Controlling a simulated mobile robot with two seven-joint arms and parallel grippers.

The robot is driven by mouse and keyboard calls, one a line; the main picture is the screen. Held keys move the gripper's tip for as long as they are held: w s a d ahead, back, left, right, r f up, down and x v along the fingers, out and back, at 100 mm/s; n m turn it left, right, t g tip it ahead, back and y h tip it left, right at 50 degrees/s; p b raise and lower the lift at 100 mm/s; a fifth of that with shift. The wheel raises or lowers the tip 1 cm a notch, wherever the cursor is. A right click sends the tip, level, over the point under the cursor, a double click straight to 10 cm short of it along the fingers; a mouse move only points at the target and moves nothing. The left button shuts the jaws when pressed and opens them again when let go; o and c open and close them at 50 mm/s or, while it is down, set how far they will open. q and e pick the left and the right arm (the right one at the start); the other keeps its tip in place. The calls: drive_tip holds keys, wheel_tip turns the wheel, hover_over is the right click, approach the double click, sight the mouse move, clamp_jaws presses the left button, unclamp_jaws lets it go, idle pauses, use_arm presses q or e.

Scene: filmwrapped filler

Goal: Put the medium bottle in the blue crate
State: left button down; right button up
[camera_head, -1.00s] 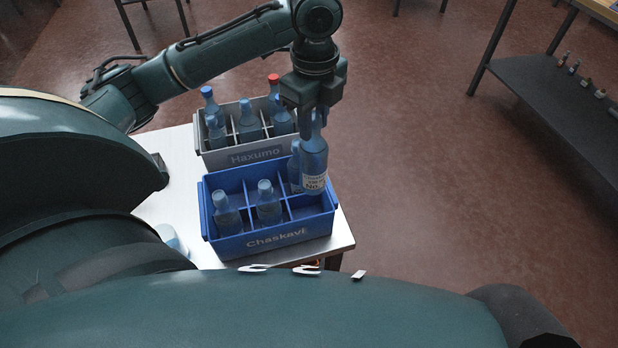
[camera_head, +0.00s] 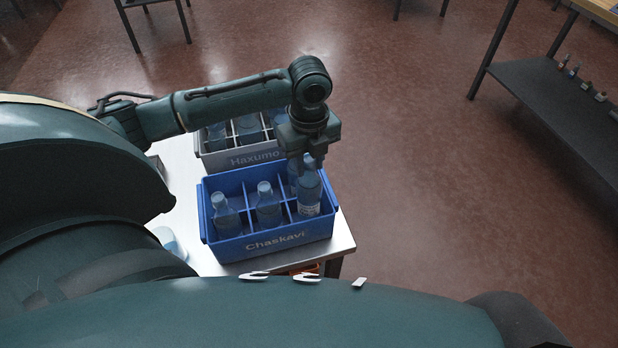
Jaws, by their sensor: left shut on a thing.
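The blue crate (camera_head: 262,243), marked "Chaskavi", stands on a white table and is split into compartments by dividers. My left gripper (camera_head: 309,160) is shut on the neck of a labelled blue bottle (camera_head: 309,196). That bottle is upright, with its lower part inside the crate's front right compartment. I cannot tell whether it touches the crate floor. Another bottle (camera_head: 294,178) stands just behind it, partly hidden by the gripper. Two more bottles stand in the front left compartment (camera_head: 226,216) and the front middle compartment (camera_head: 267,206). My right gripper is not in view.
A grey crate (camera_head: 250,158) marked "Haxumo" holds several bottles directly behind the blue crate, partly covered by my left arm. The white table (camera_head: 188,211) has a narrow free strip at left. A dark shelf (camera_head: 560,108) stands far right, with clear floor between.

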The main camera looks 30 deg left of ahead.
use_arm(q)
drive_tip(key=shift+f, duration=2.9)
drive_tip(key=c, duration=1.1)
unclamp_jaws()
